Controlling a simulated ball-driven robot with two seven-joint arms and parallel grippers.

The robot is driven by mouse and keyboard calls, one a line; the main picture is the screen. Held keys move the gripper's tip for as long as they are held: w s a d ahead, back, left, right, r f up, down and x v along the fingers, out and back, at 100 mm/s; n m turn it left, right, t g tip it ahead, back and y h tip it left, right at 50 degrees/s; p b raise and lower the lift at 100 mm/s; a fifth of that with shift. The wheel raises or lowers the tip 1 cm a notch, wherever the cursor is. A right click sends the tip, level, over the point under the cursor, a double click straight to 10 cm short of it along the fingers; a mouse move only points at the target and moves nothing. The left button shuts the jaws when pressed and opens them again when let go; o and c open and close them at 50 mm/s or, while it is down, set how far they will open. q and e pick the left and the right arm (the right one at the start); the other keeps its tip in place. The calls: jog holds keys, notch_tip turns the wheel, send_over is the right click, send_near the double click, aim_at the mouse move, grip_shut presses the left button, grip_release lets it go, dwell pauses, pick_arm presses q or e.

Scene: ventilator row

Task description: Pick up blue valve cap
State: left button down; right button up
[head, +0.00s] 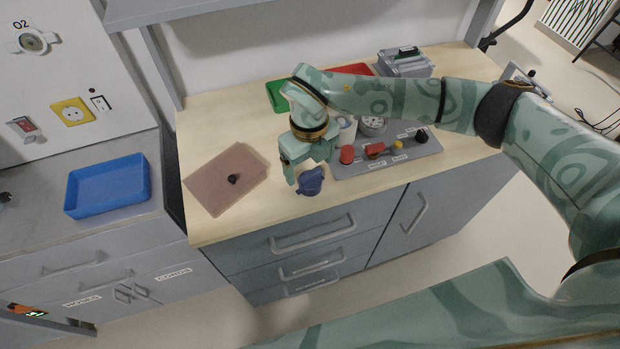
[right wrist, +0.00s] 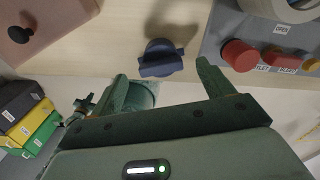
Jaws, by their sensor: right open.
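My right gripper (head: 307,170) is open just above and behind the cap. In the right wrist view the cap lies ahead of the gap between the fingers, and no grip on it shows. My left gripper is not in view.
A grey panel (head: 350,172) with red and yellow fittings stands right of the cap. A blue tray (head: 107,186) is further left. Green and red trays (head: 277,96) lie behind.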

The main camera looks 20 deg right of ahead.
aim_at(310, 173)
notch_tip(310, 173, down, 4)
jog(key=shift+s+f, duration=0.1)
jog(key=shift+f, duration=0.05)
jog(key=shift+d, duration=0.1)
jog(key=c, duration=1.1)
jog(key=shift+o, duration=0.2)
